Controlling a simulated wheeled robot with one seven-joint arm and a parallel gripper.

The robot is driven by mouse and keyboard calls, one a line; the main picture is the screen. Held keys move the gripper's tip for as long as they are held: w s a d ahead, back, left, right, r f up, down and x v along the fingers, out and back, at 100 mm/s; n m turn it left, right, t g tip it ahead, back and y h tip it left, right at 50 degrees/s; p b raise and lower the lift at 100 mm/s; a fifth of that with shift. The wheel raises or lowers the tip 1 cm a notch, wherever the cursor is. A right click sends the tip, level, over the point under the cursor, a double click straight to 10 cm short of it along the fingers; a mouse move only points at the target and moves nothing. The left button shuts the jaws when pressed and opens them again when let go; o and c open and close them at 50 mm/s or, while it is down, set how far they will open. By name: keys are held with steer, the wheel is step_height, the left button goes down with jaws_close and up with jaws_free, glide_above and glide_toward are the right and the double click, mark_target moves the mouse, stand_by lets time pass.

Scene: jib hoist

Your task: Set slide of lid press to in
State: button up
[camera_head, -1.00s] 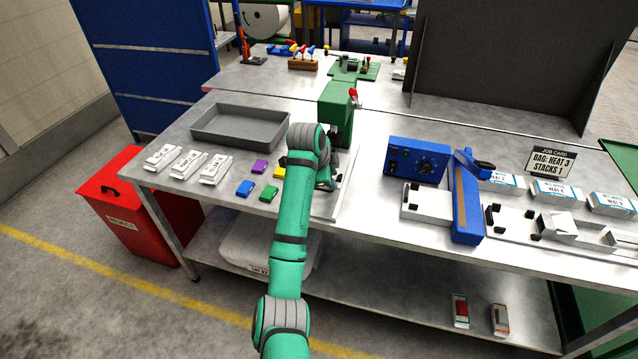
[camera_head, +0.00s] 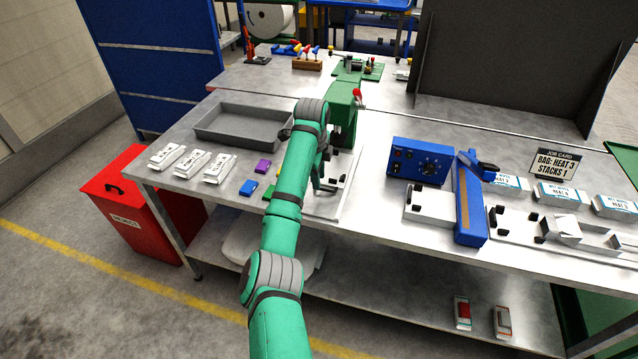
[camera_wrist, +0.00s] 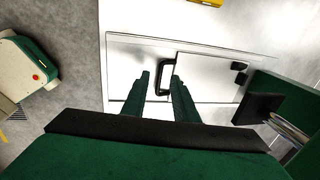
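The lid press (camera_head: 343,112) is a green column with a red knob on top, standing behind my gripper. It also shows at the right of the wrist view (camera_wrist: 275,97). Its slide (camera_wrist: 208,82) is a white plate with a black loop handle (camera_wrist: 159,80) at the left end, lying on a larger white base plate (camera_wrist: 123,75). The slide extends out from the press towards the handle end. My gripper (camera_wrist: 160,77) is open, with one finger on each side of the handle's outer bar in the picture. Contact cannot be told. In the head view my arm partly hides the slide.
Left of the press are a grey tray (camera_head: 243,124), white packets (camera_head: 192,163) and small coloured blocks (camera_head: 263,166). At the right stand a blue control box (camera_head: 420,160) and a blue sealer arm (camera_head: 468,205). A red bin (camera_head: 140,215) is by the table's left end.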

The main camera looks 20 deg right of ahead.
steer(key=shift+w+d+f, duration=0.15)
steer(key=shift+f, duration=0.7)
steer(key=shift+w+d+f, duration=0.1)
steer(key=shift+f, duration=0.75)
jaws_close()
